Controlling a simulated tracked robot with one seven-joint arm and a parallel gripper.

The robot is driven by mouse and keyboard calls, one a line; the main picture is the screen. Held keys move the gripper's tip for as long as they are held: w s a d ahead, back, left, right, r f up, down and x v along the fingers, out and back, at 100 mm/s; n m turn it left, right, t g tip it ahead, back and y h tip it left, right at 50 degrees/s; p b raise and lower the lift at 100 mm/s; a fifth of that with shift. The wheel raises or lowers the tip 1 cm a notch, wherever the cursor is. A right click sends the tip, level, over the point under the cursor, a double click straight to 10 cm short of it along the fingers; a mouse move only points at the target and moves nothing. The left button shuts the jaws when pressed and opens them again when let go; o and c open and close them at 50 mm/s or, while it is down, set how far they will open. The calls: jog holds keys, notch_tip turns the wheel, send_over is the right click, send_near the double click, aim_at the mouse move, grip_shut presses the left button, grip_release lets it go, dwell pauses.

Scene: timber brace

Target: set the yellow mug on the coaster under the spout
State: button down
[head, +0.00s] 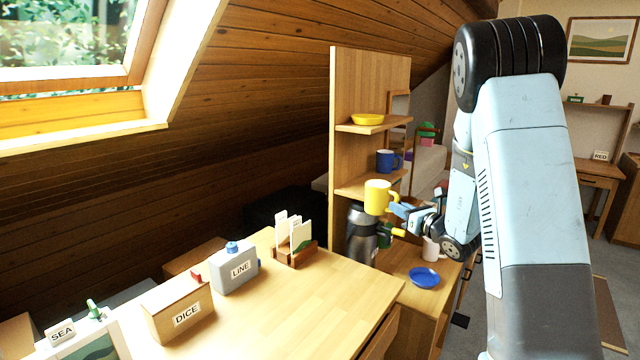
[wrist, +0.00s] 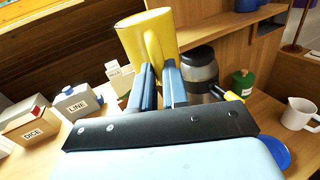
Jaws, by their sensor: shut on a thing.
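The yellow mug (head: 377,197) is up in the air in front of the shelf unit. My gripper (head: 402,211) is shut on its handle side. In the wrist view the mug (wrist: 148,40) is upright with a slight tilt, its handle between my fingers (wrist: 158,84). A silver and black dispenser (head: 361,238) with a yellow spout stands on the counter below the mug. It also shows in the wrist view (wrist: 200,66), with the yellow spout (wrist: 229,94) pointing right. I cannot make out a coaster under the spout in either view.
A blue plate (head: 424,277) and a white mug (head: 432,251) are on the counter right of the dispenser. A blue mug (head: 388,161) and yellow bowl (head: 367,119) sit on shelves. The DICE box (head: 178,310), LINE container (head: 235,269) and card rack (head: 297,252) stand left.

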notch_tip(320, 180, down, 11)
jog(key=w+d+m+t+h, duration=0.1)
jog(key=m+h, duration=0.2)
jog(key=h, duration=0.1)
jog(key=shift+r+t, duration=0.2)
jog(key=shift+t, duration=0.2)
jog(key=shift+a, duration=0.1)
